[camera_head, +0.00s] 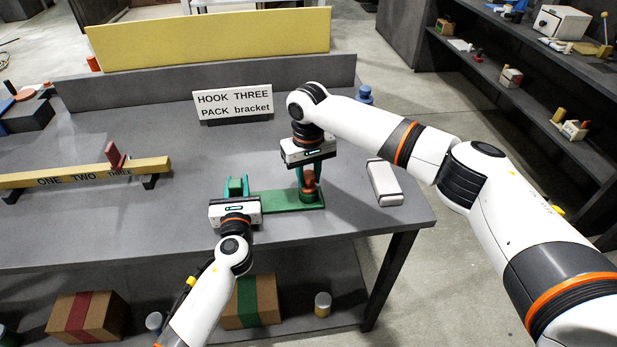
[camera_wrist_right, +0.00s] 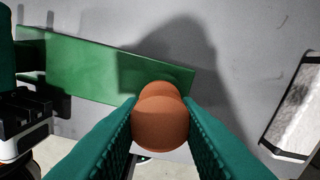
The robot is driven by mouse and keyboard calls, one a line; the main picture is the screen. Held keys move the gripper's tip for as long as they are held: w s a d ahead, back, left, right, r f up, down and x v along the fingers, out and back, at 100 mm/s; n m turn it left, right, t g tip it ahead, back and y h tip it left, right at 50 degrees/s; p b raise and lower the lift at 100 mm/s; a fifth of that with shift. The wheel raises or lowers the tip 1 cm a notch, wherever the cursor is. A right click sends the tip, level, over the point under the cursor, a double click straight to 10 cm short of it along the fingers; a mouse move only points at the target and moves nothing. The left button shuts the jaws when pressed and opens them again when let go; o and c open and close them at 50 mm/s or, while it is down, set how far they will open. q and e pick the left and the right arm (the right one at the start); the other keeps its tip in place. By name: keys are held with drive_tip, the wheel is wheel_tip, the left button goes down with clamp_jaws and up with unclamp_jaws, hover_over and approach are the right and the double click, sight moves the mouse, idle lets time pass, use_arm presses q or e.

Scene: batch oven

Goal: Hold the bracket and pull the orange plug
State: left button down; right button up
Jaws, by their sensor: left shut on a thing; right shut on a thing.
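The green bracket (camera_head: 280,203) lies flat on the grey table near its front edge. Its bare plate (camera_wrist_right: 90,65) also shows in the right wrist view. The orange plug (camera_head: 308,190) stands at the bracket's right end. In the right wrist view the orange plug (camera_wrist_right: 161,118) sits between the two green fingers. My right gripper (camera_head: 309,178) comes down from above and is shut on the plug. My left gripper (camera_head: 236,190) is at the bracket's left end and is shut on the bracket there; its body hides part of that contact.
A sign (camera_head: 233,104) reading "HOOK THREE PACK bracket" stands behind. A yellow rail (camera_head: 85,172) marked ONE TWO THREE is at the left, with a red piece on it. A white and grey block (camera_head: 384,183) lies right of the bracket. Boxes sit on the lower shelf.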

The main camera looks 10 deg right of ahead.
sight(308, 173)
use_arm(q)
drive_tip(key=shift+f, duration=0.2)
use_arm(e)
wheel_tip(308, 173, up, 15)
idle(0.5)
drive_tip(key=shift+f, duration=0.1)
use_arm(q)
drive_tip(key=c, duration=1)
unclamp_jaws()
drive_tip(key=shift+a, duration=0.1)
use_arm(e)
drive_tip(key=shift+w, duration=0.1)
use_arm(q)
drive_tip(key=shift+r, duration=0.1)
drive_tip(key=s, duration=1.2)
drive_tip(key=shift+a, duration=0.1)
